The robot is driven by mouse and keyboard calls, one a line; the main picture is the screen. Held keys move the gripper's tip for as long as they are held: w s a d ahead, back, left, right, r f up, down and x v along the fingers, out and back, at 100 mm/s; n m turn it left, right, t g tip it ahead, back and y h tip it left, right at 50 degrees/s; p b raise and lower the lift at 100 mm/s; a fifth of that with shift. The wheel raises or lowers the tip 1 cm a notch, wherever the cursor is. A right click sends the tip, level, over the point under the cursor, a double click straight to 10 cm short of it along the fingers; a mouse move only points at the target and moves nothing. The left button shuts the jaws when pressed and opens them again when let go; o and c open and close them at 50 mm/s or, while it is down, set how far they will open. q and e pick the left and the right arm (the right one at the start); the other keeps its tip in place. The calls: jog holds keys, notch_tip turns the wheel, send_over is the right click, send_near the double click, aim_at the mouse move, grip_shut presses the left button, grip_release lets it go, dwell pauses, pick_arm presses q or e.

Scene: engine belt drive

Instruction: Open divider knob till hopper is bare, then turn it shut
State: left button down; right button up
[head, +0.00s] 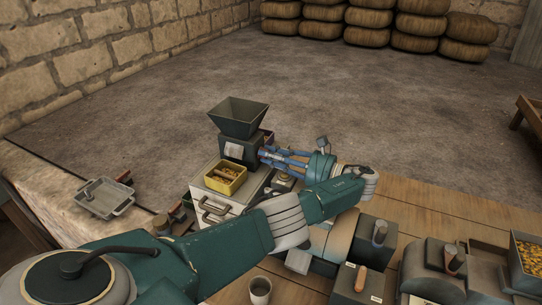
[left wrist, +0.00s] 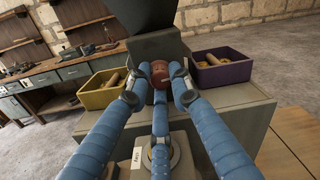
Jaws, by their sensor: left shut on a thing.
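The divider's dark green hopper (head: 238,118) flares open at the top. Its visible inner walls look bare; I cannot make out its bottom. In the left wrist view, the hopper's dark underside (left wrist: 150,14) is at the top. Below it is a round reddish-brown knob (left wrist: 160,72). My left gripper (head: 268,155) is shut on the knob, its blue fingers around it in the left wrist view (left wrist: 160,82). The knob is hidden in the head view. A yellow tray (head: 240,187) and a purple tray (left wrist: 222,76) flank the divider, both holding brownish pieces. My right gripper is out of view.
The divider stands on a pale cabinet (head: 209,210). A grey metal pan (head: 104,198) lies at the left. A cup (head: 260,290) stands near the front edge. Dark boxes with wooden handles (head: 372,242) stand at the right. Stacked sacks (head: 370,18) are far back.

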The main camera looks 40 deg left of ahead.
pick_arm(q)
jog(key=shift+a+r+n, duration=0.1)
jog(key=shift+r+n, duration=0.1)
jog(key=shift+n, duration=0.5)
jog(key=n, duration=0.2)
jog(key=shift+f+n+b, duration=0.1)
jog(key=shift+n+b, duration=0.2)
jog(key=shift+n, duration=0.1)
jog(key=n+b, duration=0.1)
jog(key=n, duration=0.4)
jog(key=shift+f, duration=0.1)
jog(key=n+b, duration=0.1)
jog(key=n, duration=0.3)
jog(key=shift+f, duration=0.1)
jog(key=shift+s+n+g+b, duration=0.1)
jog(key=shift+n+g+b, duration=0.2)
jog(key=shift+n+b, duration=1)
jog(key=shift+n+p, duration=0.45)
jog(key=shift+n, duration=0.25)
jog(key=shift+f, duration=0.1)
jog(key=c, duration=1.8)
grip_release()
jog(key=shift+s, duration=0.1)
